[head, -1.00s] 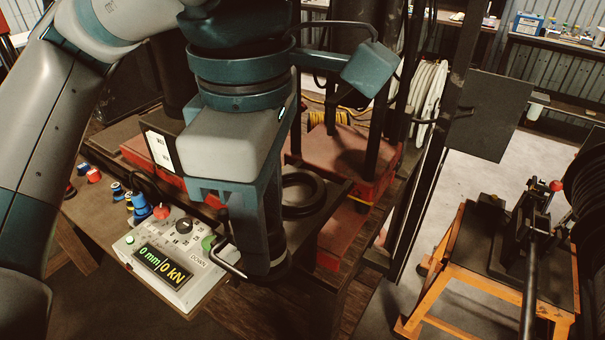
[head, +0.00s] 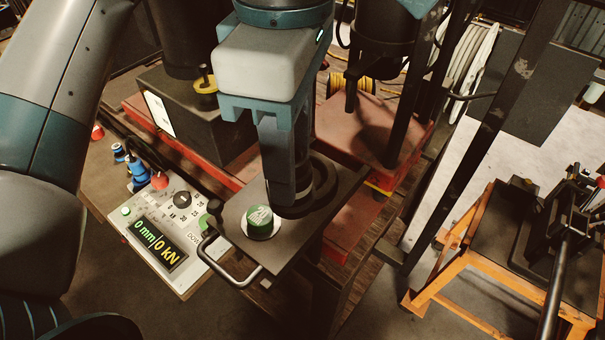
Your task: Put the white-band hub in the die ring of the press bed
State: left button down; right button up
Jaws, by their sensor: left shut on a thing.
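My left gripper (head: 293,196) is low over the dark plate of the press bed (head: 315,238), at the near left side of the black die ring (head: 326,195). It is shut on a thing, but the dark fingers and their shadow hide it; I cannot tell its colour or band. A green-topped round piece (head: 260,222) with a white rim at its foot stands upright on the plate, just left of the fingertips and outside the ring. The gripper covers part of the ring's left side. My right gripper is not in view.
The control box (head: 166,235) with its lit display stands left of the bed. A bent metal handle (head: 232,270) projects at the bed's front. Press posts (head: 402,110) rise behind on the right. Blue spools (head: 137,170) stand at the left. An orange-framed stand (head: 480,250) is at the right.

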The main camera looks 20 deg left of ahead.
pick_arm(q)
jog(key=shift+w+a+f+p, duration=0.1)
jog(key=shift+w+f+p, duration=0.2)
jog(key=shift+w, duration=0.3)
jog(key=w+a+f+p, duration=0.2)
jog(key=w+f+p, duration=0.2)
jog(key=w, duration=0.6)
notch_tip(320, 180, down, 2)
jog(key=shift+w+a+f, duration=0.15)
jog(key=shift+w+f, duration=0.05)
jog(key=shift+f, duration=0.05)
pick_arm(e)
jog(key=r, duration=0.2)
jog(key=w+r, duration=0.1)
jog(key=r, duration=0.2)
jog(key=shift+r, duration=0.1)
pick_arm(q)
notch_tip(320, 180, down, 3)
jog(key=shift+r+p, duration=0.2)
jog(key=shift+p, duration=1.05)
jog(key=shift+f, duration=0.65)
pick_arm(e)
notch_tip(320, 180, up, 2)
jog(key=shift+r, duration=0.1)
pick_arm(q)
jog(key=shift+f, duration=0.2)
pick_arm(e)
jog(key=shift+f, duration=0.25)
